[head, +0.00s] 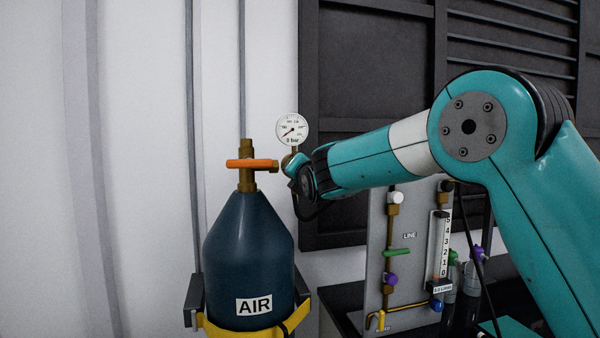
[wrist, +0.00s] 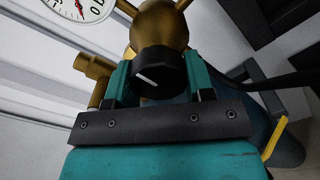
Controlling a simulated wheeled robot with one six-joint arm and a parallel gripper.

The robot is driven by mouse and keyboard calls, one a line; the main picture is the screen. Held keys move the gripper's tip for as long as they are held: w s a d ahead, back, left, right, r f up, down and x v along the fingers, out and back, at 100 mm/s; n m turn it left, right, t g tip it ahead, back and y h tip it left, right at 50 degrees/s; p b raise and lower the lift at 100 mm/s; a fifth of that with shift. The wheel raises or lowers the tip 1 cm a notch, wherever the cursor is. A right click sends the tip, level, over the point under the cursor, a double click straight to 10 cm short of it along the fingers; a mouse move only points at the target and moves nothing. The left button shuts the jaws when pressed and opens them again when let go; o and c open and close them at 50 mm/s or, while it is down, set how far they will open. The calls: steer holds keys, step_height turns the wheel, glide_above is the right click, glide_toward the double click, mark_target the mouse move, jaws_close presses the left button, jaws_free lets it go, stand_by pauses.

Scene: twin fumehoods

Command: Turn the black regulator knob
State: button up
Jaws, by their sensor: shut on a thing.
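The black regulator knob (wrist: 157,73) shows in the wrist view with a white mark on its face, in front of the round brass regulator body (wrist: 160,25). My gripper (wrist: 157,82) has its two teal fingers on either side of the knob, shut on it. In the head view my gripper (head: 297,168) is at the regulator, just right of the cylinder valve, and my wrist hides the knob. The pressure gauge (head: 292,129) above reads "0 bar". The dark blue AIR cylinder (head: 248,235) stands upright below, with an orange valve handle (head: 252,163) on its brass valve.
A grey panel (head: 372,265) with a LINE label, a green handle (head: 397,251), a purple knob (head: 389,279) and a flow meter (head: 439,250) stands right of the cylinder, below my arm. A yellow and black bracket (head: 215,328) holds the cylinder. Bare wall lies at left.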

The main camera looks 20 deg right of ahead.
steer(key=shift+n, duration=0.6)
steer(key=o, duration=0.9)
steer(key=s+b, duration=0.6)
steer(key=s, duration=1.1)
steer(key=shift+s, duration=0.2)
